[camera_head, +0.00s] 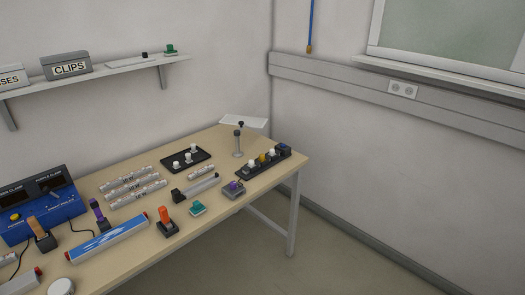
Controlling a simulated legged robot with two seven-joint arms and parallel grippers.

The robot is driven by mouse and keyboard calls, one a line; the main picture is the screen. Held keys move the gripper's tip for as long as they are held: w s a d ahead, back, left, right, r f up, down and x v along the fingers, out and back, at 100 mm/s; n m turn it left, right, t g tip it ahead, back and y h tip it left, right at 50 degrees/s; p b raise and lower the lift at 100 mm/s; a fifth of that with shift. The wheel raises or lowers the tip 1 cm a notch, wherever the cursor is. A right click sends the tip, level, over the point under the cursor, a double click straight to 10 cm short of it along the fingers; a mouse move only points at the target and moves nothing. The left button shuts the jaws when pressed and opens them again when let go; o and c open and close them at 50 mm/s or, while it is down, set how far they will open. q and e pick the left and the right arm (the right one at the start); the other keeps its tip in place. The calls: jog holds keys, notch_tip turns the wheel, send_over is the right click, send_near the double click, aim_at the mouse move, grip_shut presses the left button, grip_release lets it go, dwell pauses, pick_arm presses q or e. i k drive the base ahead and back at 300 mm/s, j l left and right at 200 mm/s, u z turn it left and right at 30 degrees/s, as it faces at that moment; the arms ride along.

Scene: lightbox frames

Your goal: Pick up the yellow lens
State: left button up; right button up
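A small yellow piece (262,158), which looks like the yellow lens, sits upright in a long black holder (242,176) near the right end of the table. White pieces stand on either side of it in the same holder, and a blue piece (284,148) is at the far right end. The yellow piece is too small to make out its shape. Neither of my grippers is in view.
The wooden table (145,225) also holds a black tray with white pieces (185,160), a grey post (238,144), a purple-topped block (233,189), an orange-handled tool (165,220), a blue-and-white bar (108,239) and a blue power unit (40,205). Open floor lies right.

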aim_at(261, 159)
jog(key=i+l+u, duration=0.1)
jog(key=i, duration=0.45)
jog(key=i+l+u, duration=0.1)
jog(key=i, duration=0.45)
jog(key=i+l+u, duration=0.1)
jog(key=i+l, duration=0.2)
jog(key=i, duration=0.2)
jog(key=i+l+u, duration=0.1)
jog(key=i+l, duration=0.15)
jog(key=i, duration=0.3)
jog(key=i+l+u, duration=0.1)
jog(key=u, duration=0.85)
